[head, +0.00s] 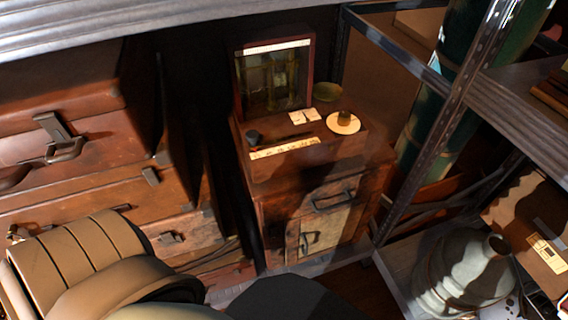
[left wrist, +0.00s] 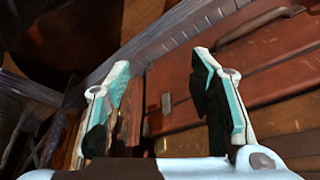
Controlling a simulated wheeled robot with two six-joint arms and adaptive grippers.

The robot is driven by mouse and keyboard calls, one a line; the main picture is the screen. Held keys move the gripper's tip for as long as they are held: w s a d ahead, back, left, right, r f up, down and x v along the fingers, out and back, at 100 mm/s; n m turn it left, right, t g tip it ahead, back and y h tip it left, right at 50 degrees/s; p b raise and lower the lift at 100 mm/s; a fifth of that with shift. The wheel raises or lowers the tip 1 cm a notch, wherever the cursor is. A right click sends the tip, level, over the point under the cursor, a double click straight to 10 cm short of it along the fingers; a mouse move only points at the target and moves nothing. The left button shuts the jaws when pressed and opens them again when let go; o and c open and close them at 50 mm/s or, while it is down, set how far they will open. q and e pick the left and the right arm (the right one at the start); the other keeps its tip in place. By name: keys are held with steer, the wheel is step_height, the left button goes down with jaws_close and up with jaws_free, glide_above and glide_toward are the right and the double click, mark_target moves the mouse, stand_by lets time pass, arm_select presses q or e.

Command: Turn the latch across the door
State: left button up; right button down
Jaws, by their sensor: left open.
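A small wooden cabinet (head: 378,172) stands at the back middle in the head view. It has a drawer front with a dark bar handle (head: 334,198) and, below it, a pale door panel (head: 335,232). A small dark fitting (head: 310,241) sits at the left of the panel; it may be the latch, and its exact turn is too small to tell. My left gripper (left wrist: 162,59) is open and empty in the left wrist view, its two teal-lined fingers apart in front of brown cases. The cabinet door cannot be made out there. My right gripper is not in view.
Stacked brown cases (head: 95,190) stand left of the cabinet. A metal shelf post (head: 420,150) and a grey jug (head: 464,275) are at the right. A glass-fronted box (head: 274,78), a disc (head: 343,123) and small items stand on the cabinet.

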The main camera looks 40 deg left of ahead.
arm_select(q)
steer(key=w+a+n+t+b, duration=0.3)
steer(key=w+a+t+b, duration=0.1)
steer(key=w+b, duration=0.15)
steer(key=n+t+h+b, duration=0.5)
steer(key=n+t+b, duration=0.2)
steer(key=n+t, duration=0.1)
glide_toward(271, 236)
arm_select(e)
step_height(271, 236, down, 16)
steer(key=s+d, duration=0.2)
arm_select(q)
steer(key=b+x, duration=0.1)
steer(key=x, duration=0.2)
steer(key=b+x, duration=0.2)
steer(key=x, duration=0.2)
steer(key=f+b+x, duration=0.1)
steer(key=x, duration=0.2)
steer(key=shift+w+b, duration=0.1)
steer(key=shift+b, duration=0.25)
steer(key=shift+r, duration=0.1)
steer(key=c, duration=1.2)
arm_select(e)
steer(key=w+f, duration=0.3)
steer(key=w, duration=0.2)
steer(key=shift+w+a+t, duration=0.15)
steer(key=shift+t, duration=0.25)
